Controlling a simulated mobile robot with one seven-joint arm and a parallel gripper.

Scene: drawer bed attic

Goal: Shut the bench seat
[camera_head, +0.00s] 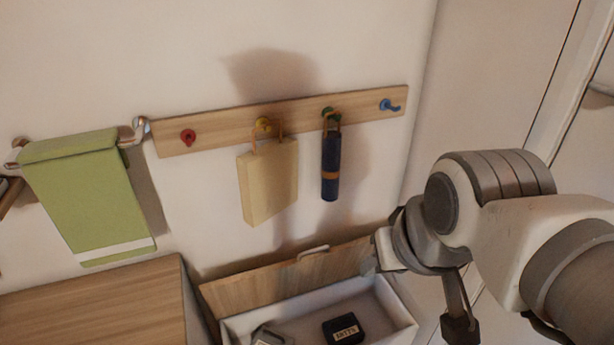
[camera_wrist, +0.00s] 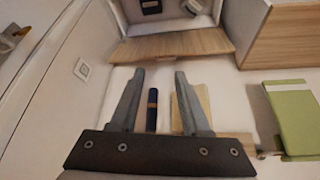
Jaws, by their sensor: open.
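The bench seat is a wooden lid (camera_head: 270,280) with a pale handle (camera_head: 313,252) on its upper edge. It stands raised and tilted back toward the wall, above the open white bench box (camera_head: 402,318). In the wrist view the lid (camera_wrist: 165,47) appears upside down beyond my fingertips, with the box interior (camera_wrist: 165,22) past it. My gripper (camera_wrist: 159,78) is open, with nothing between its fingers, and appears apart from the lid. In the head view I cannot make out the fingers clearly; the wrist is right of the lid.
A dark labelled box (camera_head: 343,329) and a grey item (camera_head: 270,337) lie inside the bench. A hook rail (camera_head: 220,128) above holds a tan bag (camera_head: 268,182) and a dark blue umbrella (camera_head: 331,165). A green towel (camera_head: 85,195) hangs left, above a wooden-topped cabinet (camera_head: 95,300).

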